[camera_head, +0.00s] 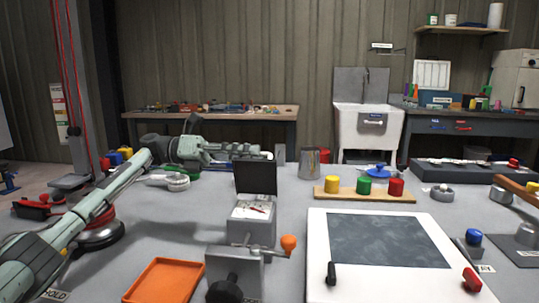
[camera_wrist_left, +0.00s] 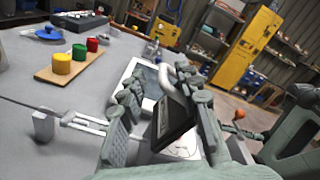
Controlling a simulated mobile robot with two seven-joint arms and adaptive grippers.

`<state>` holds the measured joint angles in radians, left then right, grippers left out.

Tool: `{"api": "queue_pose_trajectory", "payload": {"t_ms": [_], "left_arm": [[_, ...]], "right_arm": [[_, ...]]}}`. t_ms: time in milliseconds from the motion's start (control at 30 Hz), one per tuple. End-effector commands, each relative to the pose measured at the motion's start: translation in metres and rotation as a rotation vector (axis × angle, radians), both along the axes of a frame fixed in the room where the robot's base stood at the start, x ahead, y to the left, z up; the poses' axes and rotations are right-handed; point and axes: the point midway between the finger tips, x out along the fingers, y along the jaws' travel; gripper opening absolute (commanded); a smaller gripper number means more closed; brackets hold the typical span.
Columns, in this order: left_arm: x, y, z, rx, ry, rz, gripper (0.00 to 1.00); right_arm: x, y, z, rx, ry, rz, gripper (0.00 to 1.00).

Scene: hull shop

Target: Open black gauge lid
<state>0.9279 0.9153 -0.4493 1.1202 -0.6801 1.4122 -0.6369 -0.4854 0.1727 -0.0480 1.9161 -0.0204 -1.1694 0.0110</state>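The grey gauge box (camera_head: 252,232) stands on the table in the head view, with a white dial face and red needle (camera_head: 252,210) uncovered. Its black lid (camera_head: 255,177) stands upright at the back of the box, open. My left gripper (camera_head: 266,155) is behind the lid's top edge, its tips partly hidden there. In the left wrist view the fingers (camera_wrist_left: 165,95) are spread apart, and the black lid (camera_wrist_left: 172,125) shows beyond the gap between them. I cannot tell whether a finger touches the lid. My right gripper is not in view.
An orange tray (camera_head: 165,281) lies left of the box, and an orange knob (camera_head: 289,243) sticks out at its right. A white-framed dark panel (camera_head: 385,240) lies to the right. A wooden board (camera_head: 350,195) with coloured cylinders and a metal mug (camera_head: 310,162) stand behind.

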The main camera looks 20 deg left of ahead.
Motion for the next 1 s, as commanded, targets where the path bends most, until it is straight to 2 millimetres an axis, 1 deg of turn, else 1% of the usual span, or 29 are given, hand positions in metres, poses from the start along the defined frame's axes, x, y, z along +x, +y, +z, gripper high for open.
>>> {"api": "queue_pose_trajectory", "payload": {"t_ms": [33, 100, 200, 333, 500, 1000], "left_arm": [[-0.003, 0.014, -0.003, 0.004, 0.005, 0.009, 0.3], [-0.007, 0.028, -0.002, 0.003, 0.005, 0.008, 0.3], [-0.012, 0.043, -0.001, 0.003, 0.005, 0.008, 0.3], [-0.016, 0.055, 0.0, 0.001, 0.001, 0.005, 0.3], [-0.018, 0.06, 0.002, 0.0, -0.001, 0.001, 0.3], [-0.018, 0.059, 0.003, -0.002, -0.003, 0.002, 0.3]], "right_arm": [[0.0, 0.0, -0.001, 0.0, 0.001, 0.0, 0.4], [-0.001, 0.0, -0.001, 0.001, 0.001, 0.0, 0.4], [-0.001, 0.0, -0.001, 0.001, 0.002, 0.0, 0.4], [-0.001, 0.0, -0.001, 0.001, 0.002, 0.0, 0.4], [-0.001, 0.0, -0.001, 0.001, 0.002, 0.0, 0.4], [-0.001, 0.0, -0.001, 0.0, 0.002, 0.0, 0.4]]}}
